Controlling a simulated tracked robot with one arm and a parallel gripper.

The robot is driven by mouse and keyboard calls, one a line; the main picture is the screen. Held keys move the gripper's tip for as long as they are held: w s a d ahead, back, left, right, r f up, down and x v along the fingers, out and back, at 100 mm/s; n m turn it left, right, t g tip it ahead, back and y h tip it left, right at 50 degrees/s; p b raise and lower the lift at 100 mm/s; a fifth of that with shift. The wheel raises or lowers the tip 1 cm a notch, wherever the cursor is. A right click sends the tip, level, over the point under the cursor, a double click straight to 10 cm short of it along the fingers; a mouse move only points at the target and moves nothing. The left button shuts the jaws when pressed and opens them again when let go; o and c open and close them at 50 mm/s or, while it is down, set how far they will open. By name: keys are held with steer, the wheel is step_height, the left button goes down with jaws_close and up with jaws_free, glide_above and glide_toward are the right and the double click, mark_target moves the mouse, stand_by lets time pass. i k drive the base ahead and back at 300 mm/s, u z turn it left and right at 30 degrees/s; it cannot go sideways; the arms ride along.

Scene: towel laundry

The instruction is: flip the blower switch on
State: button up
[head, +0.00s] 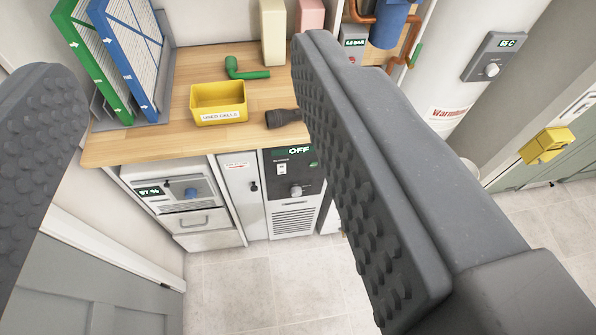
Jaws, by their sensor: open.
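A dark control panel (284,177) is set in a grey cabinet unit (292,219) under the wooden counter. Its display (299,150) reads OFF. A small white switch (282,169) sits below the display at the left, and a round knob (296,190) sits lower down. The small label is too small to read, so I cannot tell for sure that this is the blower. My gripper (178,75) is open and empty, its two studded fingers wide apart in the foreground. The panel shows between the fingers, and the right finger hides part of the unit's right side.
The wooden counter (150,145) holds a yellow bin (218,103), a green pipe (245,72), a dark flashlight (283,118) and upright green (88,55) and blue (125,60) framed filters. A battery unit (170,190) stands left of the panel. The tiled floor (240,290) in front is clear.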

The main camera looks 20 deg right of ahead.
mark_target(281, 168)
steer(key=z, duration=1.15)
steer(key=i, duration=0.4)
steer(key=u, duration=1.1)
